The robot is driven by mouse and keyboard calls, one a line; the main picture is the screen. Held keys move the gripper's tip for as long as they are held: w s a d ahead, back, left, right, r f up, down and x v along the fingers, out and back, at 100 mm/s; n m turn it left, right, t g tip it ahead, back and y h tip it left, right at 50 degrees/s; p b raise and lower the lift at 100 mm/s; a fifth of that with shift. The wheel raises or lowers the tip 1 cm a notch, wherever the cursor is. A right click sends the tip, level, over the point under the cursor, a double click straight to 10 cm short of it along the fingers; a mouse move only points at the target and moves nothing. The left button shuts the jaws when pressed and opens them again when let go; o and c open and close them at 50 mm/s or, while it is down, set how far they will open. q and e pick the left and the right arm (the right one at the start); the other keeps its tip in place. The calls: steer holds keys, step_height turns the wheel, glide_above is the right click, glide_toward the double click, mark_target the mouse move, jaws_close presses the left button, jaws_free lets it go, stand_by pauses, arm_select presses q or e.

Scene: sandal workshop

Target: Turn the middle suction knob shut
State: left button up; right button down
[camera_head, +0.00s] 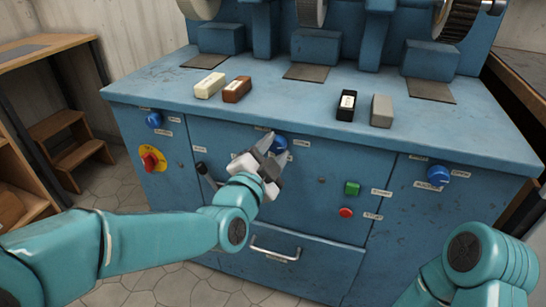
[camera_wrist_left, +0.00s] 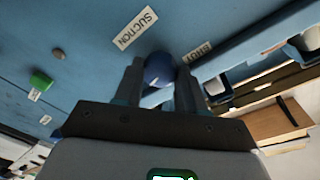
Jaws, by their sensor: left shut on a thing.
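The middle suction knob (camera_head: 279,144) is a round blue knob on the front of the blue machine cabinet. My left gripper (camera_head: 272,147) reaches it from below, with its fingers around the knob. In the left wrist view the blue knob (camera_wrist_left: 158,70) sits between the two fingers of my left gripper (camera_wrist_left: 160,82), which is shut on it. A white mark shows on the knob. A SUCTION label (camera_wrist_left: 135,29) and a SHUT label (camera_wrist_left: 199,54) are beside it. My right gripper is not in view; only part of my right arm shows at lower right.
Other blue knobs are at left (camera_head: 154,120) and right (camera_head: 438,176). A red and yellow switch (camera_head: 151,158), a green button (camera_head: 352,188) and a red button (camera_head: 346,212) are on the front. Several small blocks lie on the cabinet top (camera_head: 290,95). A drawer handle (camera_head: 275,253) is below.

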arm_select(q)
steer(key=shift+f+n+b, duration=0.25)
steer(key=shift+n+b, duration=0.15)
steer(key=shift+n, duration=0.1)
steer(key=n+b, duration=0.3)
steer(key=n, duration=0.1)
steer(key=shift+n+b, duration=0.35)
steer(key=shift+n, duration=0.05)
steer(key=n+b, duration=0.1)
steer(key=n, duration=0.2)
steer(key=shift+n+t+b, duration=0.4)
steer(key=n, duration=0.2)
steer(key=shift+r+n+y, duration=0.15)
steer(key=shift+n+y, duration=0.55)
steer(key=shift+n, duration=1.7)
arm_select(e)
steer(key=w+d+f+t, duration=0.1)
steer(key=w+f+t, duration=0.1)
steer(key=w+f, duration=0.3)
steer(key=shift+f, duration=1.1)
arm_select(q)
steer(key=o, duration=1.1)
steer(key=shift+c, duration=0.2)
